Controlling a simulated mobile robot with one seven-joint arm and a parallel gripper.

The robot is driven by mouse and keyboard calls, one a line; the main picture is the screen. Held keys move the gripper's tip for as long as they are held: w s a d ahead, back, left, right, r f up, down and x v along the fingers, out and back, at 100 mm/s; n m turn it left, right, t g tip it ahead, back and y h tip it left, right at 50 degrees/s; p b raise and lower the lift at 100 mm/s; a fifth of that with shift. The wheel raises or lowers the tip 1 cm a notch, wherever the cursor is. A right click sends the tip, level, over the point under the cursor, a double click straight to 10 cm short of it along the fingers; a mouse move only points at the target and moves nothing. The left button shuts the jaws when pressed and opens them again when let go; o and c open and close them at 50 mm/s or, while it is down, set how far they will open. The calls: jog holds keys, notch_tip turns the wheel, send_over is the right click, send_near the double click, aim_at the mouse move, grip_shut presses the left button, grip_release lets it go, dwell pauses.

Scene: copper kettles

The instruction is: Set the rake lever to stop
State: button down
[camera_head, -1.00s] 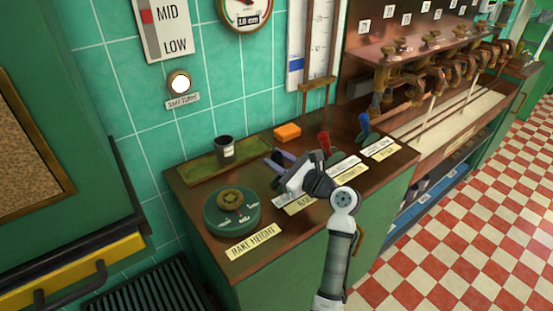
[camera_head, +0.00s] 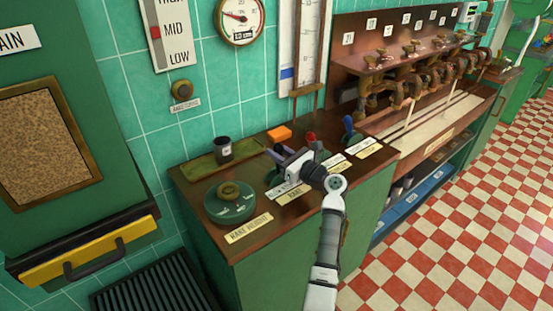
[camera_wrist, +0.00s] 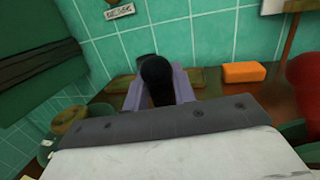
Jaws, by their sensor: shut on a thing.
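My gripper (camera_head: 276,156) is shut on the rake lever, whose black knob (camera_wrist: 157,79) sits between the pale purple fingers in the wrist view. In the head view the gripper hides most of this lever, above the label reading RAKE (camera_head: 294,190). I cannot read the lever's stop marks. The round lamp (camera_head: 181,88) above a small plate, which seems to read RAKE TURNS, is dark.
A red-knobbed lever (camera_head: 311,137) and a blue-knobbed lever (camera_head: 348,121) stand right of my gripper. An orange block (camera_head: 279,134), a dark cup (camera_head: 223,148) on a tray and the green RAKE HEIGHT dial (camera_head: 230,203) are also on the counter.

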jog(key=shift+d+f, duration=0.1)
jog(key=shift+d, duration=0.05)
jog(key=c, duration=1.1)
grip_release()
jog(key=shift+c, duration=0.2)
jog(key=b+v, duration=0.3)
jog(key=v, duration=1)
jog(key=shift+s+d+f+b, duration=0.1)
jog(key=shift+s+d+b, duration=0.1)
jog(key=shift+d+b, duration=0.1)
